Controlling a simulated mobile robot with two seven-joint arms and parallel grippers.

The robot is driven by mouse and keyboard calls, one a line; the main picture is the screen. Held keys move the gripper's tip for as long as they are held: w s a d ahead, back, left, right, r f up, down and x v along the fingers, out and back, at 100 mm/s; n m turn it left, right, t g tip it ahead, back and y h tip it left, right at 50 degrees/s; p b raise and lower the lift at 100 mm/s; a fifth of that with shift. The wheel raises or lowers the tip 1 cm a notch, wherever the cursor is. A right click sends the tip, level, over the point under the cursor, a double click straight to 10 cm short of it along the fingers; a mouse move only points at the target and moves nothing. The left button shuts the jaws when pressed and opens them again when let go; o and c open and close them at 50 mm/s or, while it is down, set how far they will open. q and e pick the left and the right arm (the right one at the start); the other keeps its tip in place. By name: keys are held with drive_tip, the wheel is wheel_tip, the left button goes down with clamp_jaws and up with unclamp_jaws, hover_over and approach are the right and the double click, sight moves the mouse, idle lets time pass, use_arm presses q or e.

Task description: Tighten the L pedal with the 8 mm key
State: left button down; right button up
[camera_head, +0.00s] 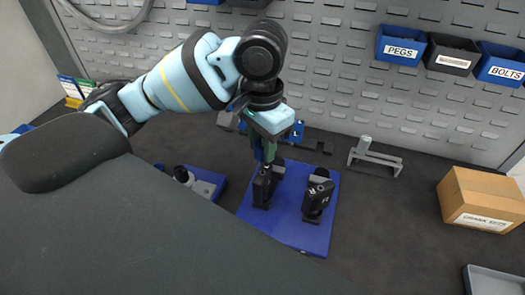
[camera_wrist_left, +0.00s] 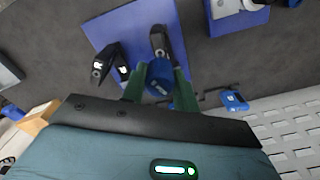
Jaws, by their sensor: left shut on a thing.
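Two black pedals stand on a blue board (camera_head: 304,240); the left one (camera_head: 263,190) and the right one (camera_head: 317,197) both show. Which is the L pedal I cannot tell. My left gripper (camera_head: 266,152) points down over the left pedal, its green fingers shut on a blue-handled key (camera_wrist_left: 159,76). The key's lower end is hidden or too small to tell, so contact with the pedal is unclear. The key's size is not readable. My right gripper is in neither view.
Another blue-handled tool (camera_wrist_left: 234,101) lies behind the board. A grey metal stand (camera_head: 374,158) is right of it. A cardboard box (camera_head: 482,199) sits at the right, above a grey tray (camera_head: 492,283). Labelled bins hang on the wall. Dark bench is clear between board and box.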

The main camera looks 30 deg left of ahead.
use_arm(q)
drive_tip(key=m, duration=0.3)
drive_tip(key=m, duration=0.6)
drive_tip(key=shift+m, duration=0.4)
drive_tip(key=shift+a, duration=0.1)
drive_tip(key=shift+w+m, duration=0.1)
drive_tip(key=shift+m, duration=1.5)
drive_tip(key=shift+f, duration=0.4)
